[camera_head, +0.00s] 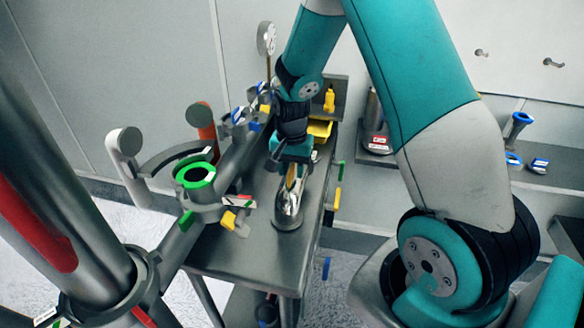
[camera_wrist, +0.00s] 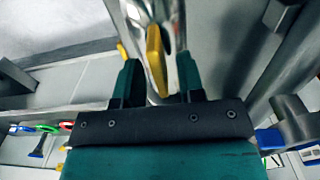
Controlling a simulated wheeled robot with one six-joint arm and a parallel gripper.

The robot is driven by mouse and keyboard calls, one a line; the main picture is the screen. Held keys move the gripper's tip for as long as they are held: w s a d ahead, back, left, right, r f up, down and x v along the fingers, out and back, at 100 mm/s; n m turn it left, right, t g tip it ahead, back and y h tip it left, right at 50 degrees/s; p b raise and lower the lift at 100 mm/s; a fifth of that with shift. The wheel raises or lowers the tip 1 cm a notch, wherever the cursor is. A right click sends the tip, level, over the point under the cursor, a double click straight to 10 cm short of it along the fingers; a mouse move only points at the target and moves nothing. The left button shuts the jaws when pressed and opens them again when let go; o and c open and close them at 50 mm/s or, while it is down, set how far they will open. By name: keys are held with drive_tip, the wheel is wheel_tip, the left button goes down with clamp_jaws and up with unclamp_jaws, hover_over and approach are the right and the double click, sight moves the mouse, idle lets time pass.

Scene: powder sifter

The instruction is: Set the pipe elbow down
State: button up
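The shiny metal pipe elbow (camera_head: 289,207) is at the front part of the grey metal table, its wide lower end at or just above the tabletop; I cannot tell whether it touches. A yellow part (camera_wrist: 155,60) runs along it in the wrist view. My gripper (camera_head: 296,165) points down over its upper end. In the wrist view my gripper (camera_wrist: 158,75) has one finger on each side of the shiny elbow body (camera_wrist: 177,30), close against it. The finger contact is partly hidden.
The grey table (camera_head: 245,249) has bare surface left and right of the elbow. A large pipe with a green-ringed port (camera_head: 195,174) stands close on the left. A yellow tray (camera_head: 319,129) and yellow bottle (camera_head: 329,99) are behind. A side bench (camera_head: 455,166) holds blue-rimmed fittings.

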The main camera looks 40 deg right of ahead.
drive_tip(key=shift+r, duration=0.1)
wheel_tip(320, 180, up, 12)
drive_tip(key=b, duration=0.2)
drive_tip(key=s+a+r+n+y, duration=0.2)
drive_tip(key=s+a+r+n, duration=0.1)
drive_tip(key=s+a+n, duration=0.5)
drive_tip(key=s+a+r+n+y, duration=0.2)
drive_tip(key=s+a+n, duration=0.7)
drive_tip(key=s+a, duration=0.5)
drive_tip(key=shift+s+a+r+n, duration=0.2)
drive_tip(key=shift+r+n, duration=0.1)
drive_tip(key=shift+r, duration=0.35)
